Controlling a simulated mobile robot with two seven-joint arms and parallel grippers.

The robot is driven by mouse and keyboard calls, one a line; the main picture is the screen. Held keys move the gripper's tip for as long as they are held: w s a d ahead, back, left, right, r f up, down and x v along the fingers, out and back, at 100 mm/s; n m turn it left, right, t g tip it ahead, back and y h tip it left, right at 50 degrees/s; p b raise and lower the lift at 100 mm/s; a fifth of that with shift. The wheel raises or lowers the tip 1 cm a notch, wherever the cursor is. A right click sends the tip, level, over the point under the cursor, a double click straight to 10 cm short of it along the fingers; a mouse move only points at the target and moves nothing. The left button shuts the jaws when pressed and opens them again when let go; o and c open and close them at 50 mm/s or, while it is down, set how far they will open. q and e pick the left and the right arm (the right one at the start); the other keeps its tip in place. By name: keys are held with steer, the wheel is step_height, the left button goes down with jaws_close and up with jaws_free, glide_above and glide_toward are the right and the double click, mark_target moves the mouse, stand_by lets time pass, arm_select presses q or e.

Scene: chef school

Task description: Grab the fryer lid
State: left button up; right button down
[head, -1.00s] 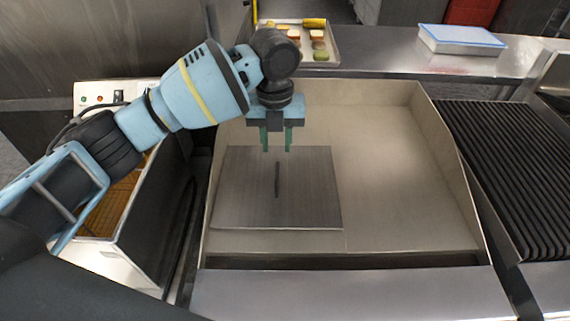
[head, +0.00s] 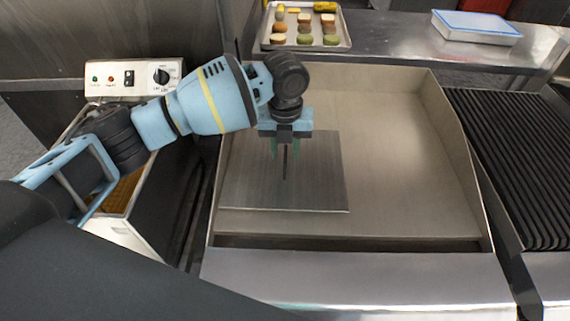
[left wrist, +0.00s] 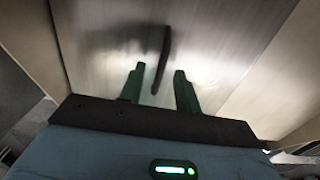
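The fryer lid (head: 315,190) is a flat grey metal plate lying on the left part of a wide, shallow metal basin. Its thin dark handle (head: 285,163) stands up near its middle. My left gripper (head: 285,150) points down over the lid. It is open, with its green fingers on either side of the handle's line in the head view. In the left wrist view the dark handle (left wrist: 163,55) extends from beyond the fingertips to between the two green fingers (left wrist: 158,85). I cannot tell whether they touch it. My right gripper is not in view.
The basin (head: 400,150) has raised side walls. A fryer (head: 135,77) with a knob panel stands left. A ribbed black grill (head: 520,150) is right. A tray (head: 303,45) of food and a blue-lidded container (head: 475,25) sit on the back counter.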

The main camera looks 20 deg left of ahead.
arm_select(q)
steer(key=shift+f, duration=0.5)
jaws_close()
steer(key=shift+r, duration=0.1)
stand_by(1.0)
